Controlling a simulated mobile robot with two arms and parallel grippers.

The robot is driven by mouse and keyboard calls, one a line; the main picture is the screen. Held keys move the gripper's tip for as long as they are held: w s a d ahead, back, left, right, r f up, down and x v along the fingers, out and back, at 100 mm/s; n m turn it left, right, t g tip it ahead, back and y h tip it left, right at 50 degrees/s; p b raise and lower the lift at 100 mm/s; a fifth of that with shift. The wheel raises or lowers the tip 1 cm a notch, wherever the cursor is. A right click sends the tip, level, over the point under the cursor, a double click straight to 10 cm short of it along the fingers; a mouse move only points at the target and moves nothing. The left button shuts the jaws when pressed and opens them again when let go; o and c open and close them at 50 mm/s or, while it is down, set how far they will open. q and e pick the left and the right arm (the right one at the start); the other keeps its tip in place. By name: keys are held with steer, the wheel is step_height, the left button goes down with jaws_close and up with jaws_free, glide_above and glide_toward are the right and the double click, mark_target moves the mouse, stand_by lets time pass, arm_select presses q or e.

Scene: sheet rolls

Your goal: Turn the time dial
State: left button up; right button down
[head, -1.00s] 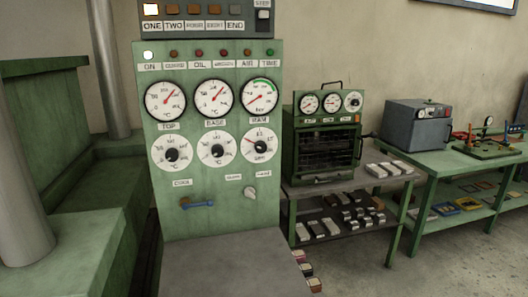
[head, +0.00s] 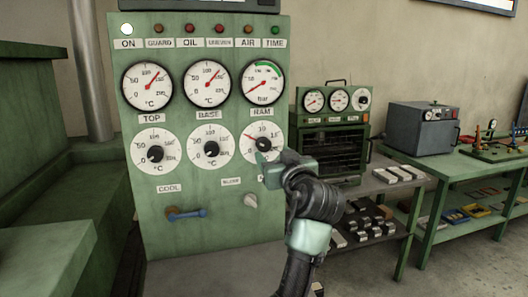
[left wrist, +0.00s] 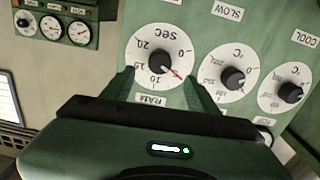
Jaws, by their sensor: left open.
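The time dial (head: 252,137) is the right-hand white dial in the lower row of the green panel, below the RAM gauge. Its black knob (head: 263,144) has a red pointer. In the left wrist view, where the panel appears inverted, the dial (left wrist: 152,44) is marked SEC and its knob (left wrist: 159,62) shows clearly. My left gripper (head: 268,168) is open in front of the dial's lower part. In the left wrist view its two fingers (left wrist: 163,88) flank the dial with the knob just beyond the tips. I cannot tell whether they touch it. My right gripper is not in view.
Two similar temperature dials (head: 210,148) lie left of the time dial. Below are a blue-handled lever (head: 188,213) and a small pale knob (head: 251,200). A green oven (head: 333,150) and workbenches stand to the right. The ON lamp (head: 127,29) is lit.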

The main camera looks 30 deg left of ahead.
mark_target(265, 146)
arm_select(q)
steer(key=p+x, duration=0.1)
steer(key=x, duration=0.5)
steer(key=shift+r+p, duration=0.1)
steer(key=shift+p, duration=0.25)
steer(key=shift+w+a, duration=0.25)
steer(key=shift+a, duration=0.1)
steer(key=shift+w+a, duration=0.1)
jaws_close()
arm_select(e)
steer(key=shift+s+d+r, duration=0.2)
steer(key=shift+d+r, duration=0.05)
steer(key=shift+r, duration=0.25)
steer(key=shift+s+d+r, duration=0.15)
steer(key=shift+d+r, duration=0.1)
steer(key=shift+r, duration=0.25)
